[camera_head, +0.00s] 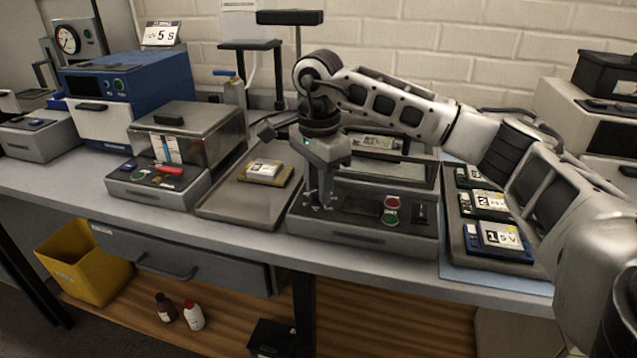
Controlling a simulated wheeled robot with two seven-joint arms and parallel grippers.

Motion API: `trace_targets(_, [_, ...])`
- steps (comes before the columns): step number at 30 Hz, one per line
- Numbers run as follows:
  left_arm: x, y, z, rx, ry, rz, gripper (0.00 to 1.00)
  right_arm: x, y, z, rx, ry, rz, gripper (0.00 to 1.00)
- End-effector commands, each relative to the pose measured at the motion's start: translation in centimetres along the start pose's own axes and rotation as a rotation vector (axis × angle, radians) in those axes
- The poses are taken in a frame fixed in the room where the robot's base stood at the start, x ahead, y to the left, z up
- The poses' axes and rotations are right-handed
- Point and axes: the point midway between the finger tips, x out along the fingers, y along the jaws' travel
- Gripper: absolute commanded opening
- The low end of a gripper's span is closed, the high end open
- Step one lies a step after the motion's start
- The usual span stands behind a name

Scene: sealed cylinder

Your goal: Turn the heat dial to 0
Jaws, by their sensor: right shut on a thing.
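My right gripper (321,198) comes in from the right and points straight down at the front left of the dark control panel of a grey machine (362,238). Its fingers are shut on the heat dial, which they hide almost fully. Small pale marks show on the panel around the fingertips, too small to read. I cannot tell which number the dial points to. A red and a green button (391,210) sit on the same panel to the right of the gripper. My left gripper is not in view.
Another machine with a clear cover (160,185) stands farther left. My right arm passes above the machine and this tray.

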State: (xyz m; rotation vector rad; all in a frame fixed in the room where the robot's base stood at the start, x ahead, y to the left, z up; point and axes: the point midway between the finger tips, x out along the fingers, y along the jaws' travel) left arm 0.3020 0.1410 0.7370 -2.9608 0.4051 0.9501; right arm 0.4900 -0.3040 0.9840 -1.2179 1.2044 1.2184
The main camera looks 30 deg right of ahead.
Motion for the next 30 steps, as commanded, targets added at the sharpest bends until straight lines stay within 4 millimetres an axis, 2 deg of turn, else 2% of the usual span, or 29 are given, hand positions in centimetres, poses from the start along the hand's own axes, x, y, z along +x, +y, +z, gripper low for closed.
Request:
trace_targets(9, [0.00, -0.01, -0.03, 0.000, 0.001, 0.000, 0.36, -0.21, -0.09, -0.02, -0.103, -0.002, -0.006, 0.04])
trace_targets(24, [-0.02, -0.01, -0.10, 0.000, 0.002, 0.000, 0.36, -0.23, -0.10, -0.04, -0.121, -0.001, -0.006, 0.04])
trace_targets(25, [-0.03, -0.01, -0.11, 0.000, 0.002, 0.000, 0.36, -0.23, -0.10, -0.04, -0.121, -0.001, -0.006, 0.32])
trace_targets(27, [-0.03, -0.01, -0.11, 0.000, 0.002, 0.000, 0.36, -0.20, -0.09, -0.04, -0.121, 0.000, -0.006, 0.49])
trace_targets(30, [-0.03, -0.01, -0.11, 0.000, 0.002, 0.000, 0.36, -0.15, -0.06, -0.03, -0.121, 0.000, -0.004, 0.49])
